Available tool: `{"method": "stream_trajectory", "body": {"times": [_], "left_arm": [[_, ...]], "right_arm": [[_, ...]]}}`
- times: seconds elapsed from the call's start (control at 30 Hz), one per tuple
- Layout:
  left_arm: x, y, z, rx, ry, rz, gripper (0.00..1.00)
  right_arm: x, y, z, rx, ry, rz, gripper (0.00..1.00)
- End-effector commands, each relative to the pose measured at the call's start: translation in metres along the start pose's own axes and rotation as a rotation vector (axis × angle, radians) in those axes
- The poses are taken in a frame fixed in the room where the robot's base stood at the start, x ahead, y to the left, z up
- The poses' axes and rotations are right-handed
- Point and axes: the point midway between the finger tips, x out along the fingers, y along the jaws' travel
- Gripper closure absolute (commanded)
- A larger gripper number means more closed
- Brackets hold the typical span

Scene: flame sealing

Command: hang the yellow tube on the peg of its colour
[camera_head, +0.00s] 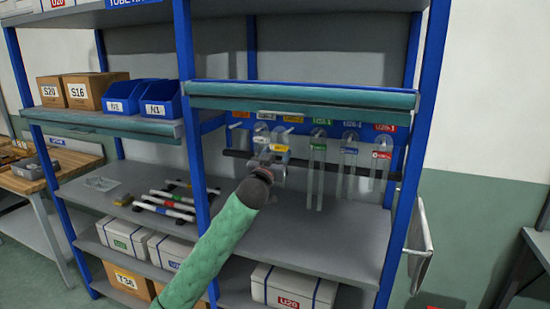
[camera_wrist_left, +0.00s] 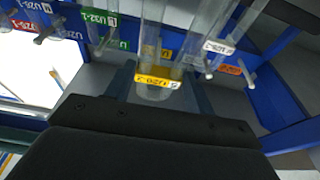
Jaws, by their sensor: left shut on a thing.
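The yellow tube is a clear glass tube with a yellow label (camera_wrist_left: 155,78). In the left wrist view it stands between the fingers of my left gripper (camera_wrist_left: 155,98), which is shut on it. In the head view its yellow label (camera_head: 279,148) shows just beyond my left gripper (camera_head: 268,160), at the peg row. The yellow rail label (camera_head: 293,118) marks the peg of that colour; it also shows in the left wrist view (camera_wrist_left: 167,53), behind the tube. I cannot tell whether the tube touches the peg. My right gripper is not in view.
A white-labelled tube (camera_wrist_left: 218,47) hangs close beside the held one. Green-labelled (camera_head: 318,165), blue-labelled (camera_head: 348,160) and red-labelled (camera_head: 381,160) tubes hang to the right. A shelf edge (camera_head: 300,100) lies above the pegs.

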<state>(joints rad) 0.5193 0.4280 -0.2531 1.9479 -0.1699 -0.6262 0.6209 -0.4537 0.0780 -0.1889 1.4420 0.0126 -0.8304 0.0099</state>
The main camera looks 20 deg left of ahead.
Motion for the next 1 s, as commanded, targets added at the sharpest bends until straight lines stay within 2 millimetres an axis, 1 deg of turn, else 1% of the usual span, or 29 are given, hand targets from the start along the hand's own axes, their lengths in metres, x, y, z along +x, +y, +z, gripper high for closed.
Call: {"method": "stream_trajectory", "body": {"times": [0.17, 0.43, 0.57, 1.0], "left_arm": [[0.008, 0.0, 0.003, 0.0, 0.0, 0.0, 0.69], [0.021, 0.0, 0.007, 0.0, 0.0, 0.0, 0.69], [0.026, 0.0, 0.009, 0.001, 0.0, 0.0, 0.69], [0.047, 0.0, 0.015, 0.0, 0.0, 0.001, 0.69]], "right_arm": [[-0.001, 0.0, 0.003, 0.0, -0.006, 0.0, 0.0], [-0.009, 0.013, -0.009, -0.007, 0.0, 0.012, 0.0], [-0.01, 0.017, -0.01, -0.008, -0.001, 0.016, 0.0], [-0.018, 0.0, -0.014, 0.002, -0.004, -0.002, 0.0]]}}
